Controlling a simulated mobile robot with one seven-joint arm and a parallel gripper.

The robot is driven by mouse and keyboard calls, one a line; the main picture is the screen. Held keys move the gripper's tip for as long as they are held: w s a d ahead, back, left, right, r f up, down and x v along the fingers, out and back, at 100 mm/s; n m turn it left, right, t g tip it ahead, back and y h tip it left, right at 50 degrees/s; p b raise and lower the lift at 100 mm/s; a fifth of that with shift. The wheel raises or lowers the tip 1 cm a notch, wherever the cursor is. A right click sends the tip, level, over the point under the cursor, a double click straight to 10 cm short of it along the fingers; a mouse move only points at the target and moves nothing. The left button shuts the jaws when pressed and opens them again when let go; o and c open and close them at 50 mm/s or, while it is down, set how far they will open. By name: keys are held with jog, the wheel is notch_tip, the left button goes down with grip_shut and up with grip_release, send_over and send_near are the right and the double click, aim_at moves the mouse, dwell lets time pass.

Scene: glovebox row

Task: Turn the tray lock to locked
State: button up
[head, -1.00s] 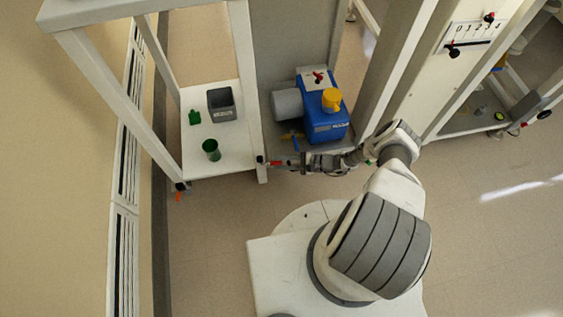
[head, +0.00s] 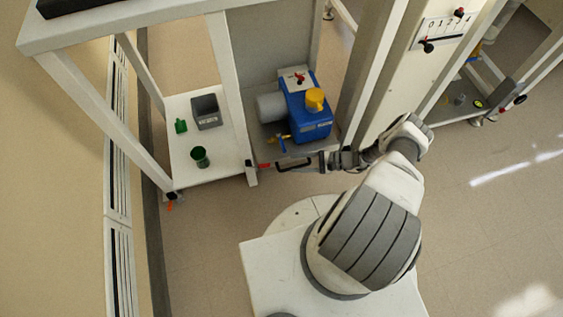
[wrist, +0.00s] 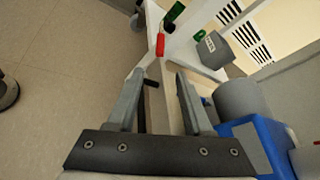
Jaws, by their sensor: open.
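The tray lock appears to be the small red lever (head: 265,166) at the left end of the grey tray's front edge, beside the white frame post. It lies roughly along that edge. The red lever (wrist: 160,45) also shows in the wrist view, ahead of my fingertips and apart from them. The grey tray (head: 262,143) carries a blue pump (head: 308,118). A black bar handle (head: 298,167) runs along the tray front. My gripper (wrist: 160,78) is open, with a short black piece showing between its fingers. In the head view my gripper (head: 338,161) is at the handle's right end.
White posts flank the tray. Floor in front is clear.

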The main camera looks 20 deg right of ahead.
jog(key=v, duration=0.6)
jog(key=shift+d, duration=0.1)
